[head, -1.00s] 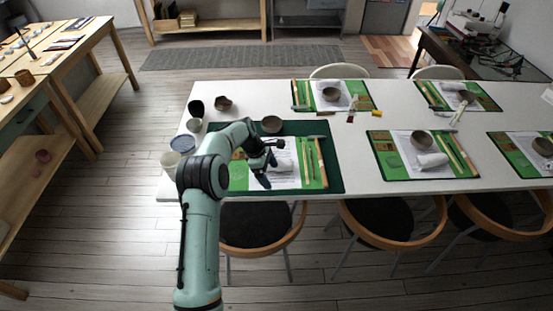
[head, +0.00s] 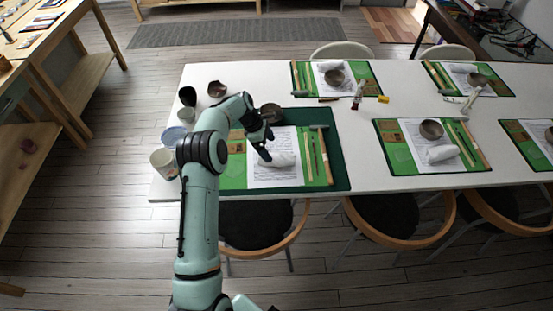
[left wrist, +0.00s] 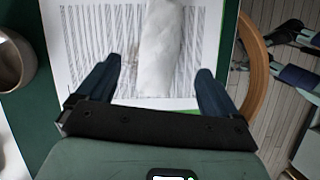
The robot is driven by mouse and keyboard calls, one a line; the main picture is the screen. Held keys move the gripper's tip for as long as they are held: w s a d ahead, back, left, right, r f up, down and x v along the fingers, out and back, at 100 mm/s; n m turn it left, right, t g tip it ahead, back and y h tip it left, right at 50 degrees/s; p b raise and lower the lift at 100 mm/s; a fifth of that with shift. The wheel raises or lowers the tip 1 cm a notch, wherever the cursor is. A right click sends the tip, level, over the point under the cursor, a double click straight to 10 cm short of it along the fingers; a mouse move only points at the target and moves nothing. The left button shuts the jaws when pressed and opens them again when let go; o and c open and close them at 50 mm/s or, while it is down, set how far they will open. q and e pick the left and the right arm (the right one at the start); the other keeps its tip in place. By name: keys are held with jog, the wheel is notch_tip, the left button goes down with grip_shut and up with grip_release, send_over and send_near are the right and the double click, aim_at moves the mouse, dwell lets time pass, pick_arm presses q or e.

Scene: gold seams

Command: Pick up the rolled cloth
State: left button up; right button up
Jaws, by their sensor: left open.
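The rolled cloth (head: 284,160) is a white roll lying on a printed sheet (head: 262,178) on the near-left green mat (head: 338,170). My left gripper (head: 266,148) is open just above the cloth's left end. In the left wrist view the cloth (left wrist: 162,45) runs up the picture between the two dark blue fingers of the gripper (left wrist: 159,66), with a gap on each side.
A brown bowl (head: 271,113) stands behind the gripper. Wooden tools (head: 318,157) lie right of the cloth. Several cups, including a patterned one (head: 164,162), stand at the table's left end. A chair (head: 262,230) is at the near edge. The white table (head: 358,150) is bare right of the mat.

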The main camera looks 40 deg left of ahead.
aim_at(273, 155)
pick_arm(q)
jog(key=x, duration=0.7)
jog(key=shift+a+f, duration=0.25)
jog(key=shift+a, duration=0.05)
jog(key=c, duration=1)
